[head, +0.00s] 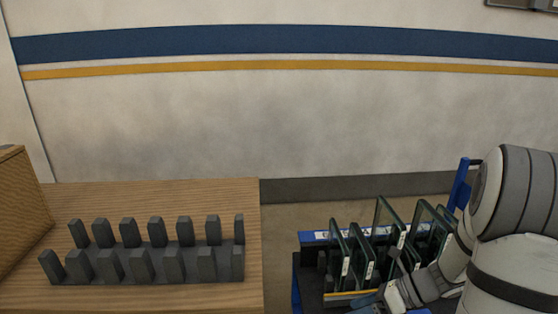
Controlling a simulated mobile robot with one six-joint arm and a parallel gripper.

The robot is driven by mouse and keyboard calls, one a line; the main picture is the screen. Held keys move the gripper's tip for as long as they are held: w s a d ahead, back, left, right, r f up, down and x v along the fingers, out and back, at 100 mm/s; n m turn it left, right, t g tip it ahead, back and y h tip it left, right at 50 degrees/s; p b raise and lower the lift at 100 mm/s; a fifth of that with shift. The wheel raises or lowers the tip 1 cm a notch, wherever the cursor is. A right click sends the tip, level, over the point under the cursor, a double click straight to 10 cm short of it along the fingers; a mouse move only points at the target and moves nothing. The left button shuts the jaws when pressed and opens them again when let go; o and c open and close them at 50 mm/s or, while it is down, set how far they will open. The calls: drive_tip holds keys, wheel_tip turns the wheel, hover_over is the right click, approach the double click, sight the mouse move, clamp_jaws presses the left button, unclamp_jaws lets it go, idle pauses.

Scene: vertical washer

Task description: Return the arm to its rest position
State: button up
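My arm, white and grey with dark bands, fills the right edge of the head view. It bends down and left to my gripper (384,294), which is low in the picture, in front of the rack of glass panes. The gripper is small, partly cut off by the bottom edge and mixed with the rack behind it. I cannot tell how its fingers stand or whether they touch anything.
A blue and dark rack (314,238) holds several upright glass panes (388,215) close to my arm. A wooden table (150,195) at left bears an empty dark slotted rack (150,262). A wooden box (20,205) stands far left. A striped wall (280,120) closes the back.

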drive_tip(key=s+a+r+n+h+p, duration=0.1)
drive_tip(key=s+r+n+h, duration=0.2)
drive_tip(key=n, duration=0.6)
drive_tip(key=s+a+r+n+t+h+p, duration=0.1)
drive_tip(key=s+r+n+h+p, duration=0.1)
drive_tip(key=s+r+n+h, duration=0.2)
drive_tip(key=s+a+r+n+h+p, duration=0.1)
drive_tip(key=s+r+n+h, duration=0.3)
drive_tip(key=r+n, duration=0.4)
drive_tip(key=shift+r+n+p, duration=0.35)
drive_tip(key=shift+r+n, duration=0.05)
drive_tip(key=shift+n, duration=2.7)
drive_tip(key=shift+s, duration=0.1)
